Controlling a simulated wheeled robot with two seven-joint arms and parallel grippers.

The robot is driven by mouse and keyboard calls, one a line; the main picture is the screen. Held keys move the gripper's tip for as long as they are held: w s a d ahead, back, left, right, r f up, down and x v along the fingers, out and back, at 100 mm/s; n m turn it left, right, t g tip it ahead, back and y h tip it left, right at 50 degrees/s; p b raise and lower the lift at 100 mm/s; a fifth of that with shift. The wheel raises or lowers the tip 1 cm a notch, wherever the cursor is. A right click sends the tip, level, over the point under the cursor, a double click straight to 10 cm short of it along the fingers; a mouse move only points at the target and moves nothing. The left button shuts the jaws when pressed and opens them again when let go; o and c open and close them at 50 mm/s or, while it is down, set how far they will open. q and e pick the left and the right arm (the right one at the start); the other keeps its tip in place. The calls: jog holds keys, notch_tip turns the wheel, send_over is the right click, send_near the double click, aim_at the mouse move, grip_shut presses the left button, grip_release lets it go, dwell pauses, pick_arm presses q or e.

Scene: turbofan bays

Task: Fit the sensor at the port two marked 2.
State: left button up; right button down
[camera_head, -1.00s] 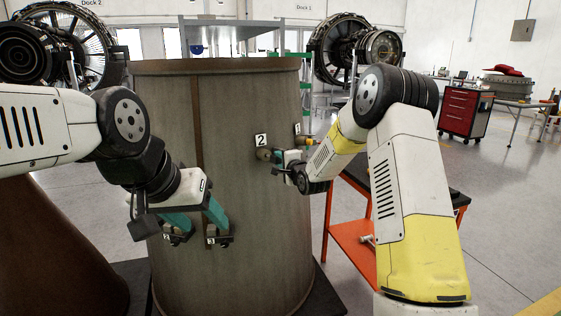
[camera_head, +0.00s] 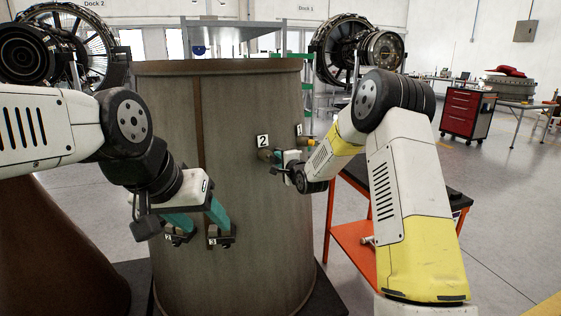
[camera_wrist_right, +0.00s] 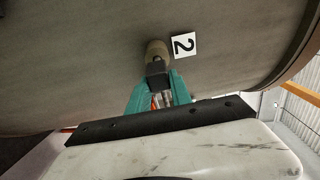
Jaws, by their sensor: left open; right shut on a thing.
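The port marked 2 is a tan boss (camera_head: 265,155) on the tall brown casing (camera_head: 250,90), just below its white label (camera_head: 263,141). In the right wrist view the boss (camera_wrist_right: 154,49) is beside the label (camera_wrist_right: 183,44). My right gripper (camera_wrist_right: 157,85) is shut on the sensor, a dark block (camera_wrist_right: 157,75) between teal fingers. The block is in line with the boss and meets it in the picture; I cannot tell how deep it sits. My left gripper (camera_head: 203,228) is open, its teal fingers apart low before the casing.
Port 1 has a label (camera_head: 299,130) and a yellow-orange piece (camera_head: 312,142) near the casing's right edge. An orange cart (camera_head: 350,240) stands right of the casing. A red cabinet (camera_head: 466,113) is farther back.

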jog(key=shift+a+x, duration=0.15)
jog(key=shift+x, duration=0.65)
jog(key=shift+a+x, duration=0.15)
jog(key=shift+x, duration=0.7)
dwell(0.5)
jog(key=c, duration=1.1)
grip_release()
jog(key=shift+s, duration=0.1)
jog(key=shift+s+d, duration=0.1)
jog(key=v, duration=0.7)
jog(key=shift+s+d, duration=0.1)
jog(key=shift+s, duration=0.2)
